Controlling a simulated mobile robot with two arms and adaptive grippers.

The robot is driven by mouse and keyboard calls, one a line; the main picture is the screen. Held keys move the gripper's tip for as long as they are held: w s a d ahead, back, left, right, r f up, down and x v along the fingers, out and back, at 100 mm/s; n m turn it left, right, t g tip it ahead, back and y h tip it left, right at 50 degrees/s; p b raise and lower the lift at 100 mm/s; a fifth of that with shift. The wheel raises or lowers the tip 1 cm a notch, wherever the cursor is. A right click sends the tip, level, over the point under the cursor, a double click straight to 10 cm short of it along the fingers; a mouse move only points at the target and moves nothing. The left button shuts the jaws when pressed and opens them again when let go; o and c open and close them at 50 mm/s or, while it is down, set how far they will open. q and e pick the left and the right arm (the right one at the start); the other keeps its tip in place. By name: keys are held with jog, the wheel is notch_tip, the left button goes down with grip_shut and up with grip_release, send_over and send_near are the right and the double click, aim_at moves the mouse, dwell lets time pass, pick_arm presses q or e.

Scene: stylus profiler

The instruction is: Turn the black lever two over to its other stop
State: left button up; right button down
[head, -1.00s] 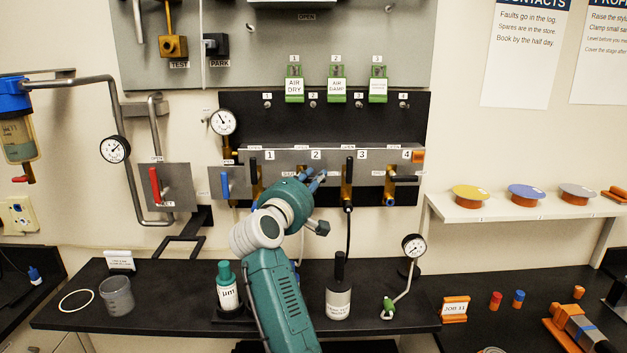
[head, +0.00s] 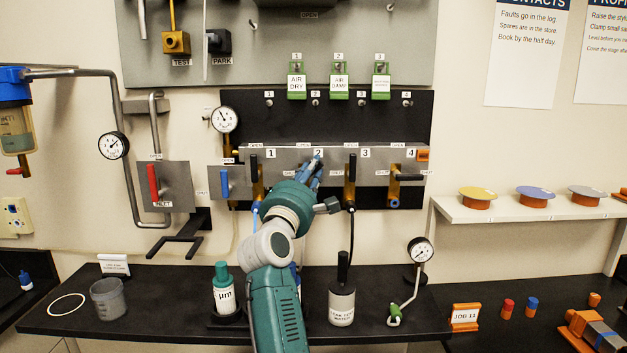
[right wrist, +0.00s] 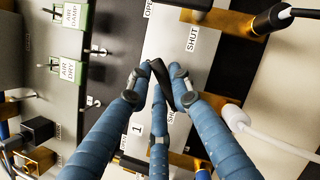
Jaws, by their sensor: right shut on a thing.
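The panel has a row of black levers on brass valves, under number plates. Lever two sits below plate 2 (head: 318,154); in the head view my right gripper (head: 316,165) covers it. In the right wrist view the black lever two (right wrist: 161,74) lies between the blue fingers of my right gripper (right wrist: 160,88), which is shut on it. OPEN and SHUT labels show beside it there. I cannot tell whether the lever is at a stop. My left gripper is not in view.
Lever one (head: 254,166) and lever three (head: 351,167) stand upright on either side; lever four (head: 408,177) lies level. Green tags (head: 339,80) hang above. Below, a shelf (head: 180,290) holds a green-capped bottle (head: 224,290), a dark-topped bottle (head: 342,300) and a gauge (head: 420,250).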

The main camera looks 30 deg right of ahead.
jog(key=n+t+p, duration=0.1)
jog(key=n+p, duration=0.1)
jog(key=n, duration=0.1)
jog(key=a+r+n+t+y+p, duration=0.1)
jog(key=n+t+p, duration=0.1)
jog(key=n+p, duration=0.1)
jog(key=w+n+t+y+p, duration=0.1)
jog(key=n+p, duration=0.1)
jog(key=n, duration=0.2)
jog(key=shift+a+r+n+t, duration=0.15)
jog(key=shift+a+n+t, duration=0.15)
jog(key=shift+n, duration=0.1)
jog(key=shift+w+a+f+n+t+y+p, duration=0.15)
jog(key=shift+n+t+y+p, duration=0.15)
jog(key=shift+n+y+p, duration=0.35)
jog(key=shift+a+f+n+t+y+p, duration=0.1)
jog(key=shift+n+t+y+p, duration=0.25)
jog(key=shift+n+p, duration=0.5)
jog(key=c, duration=1.5)
grip_release()
jog(key=shift+c, duration=0.2)
jog(key=shift+f, duration=0.1)
jog(key=v, duration=0.7)
jog(key=shift+a, duration=0.15)
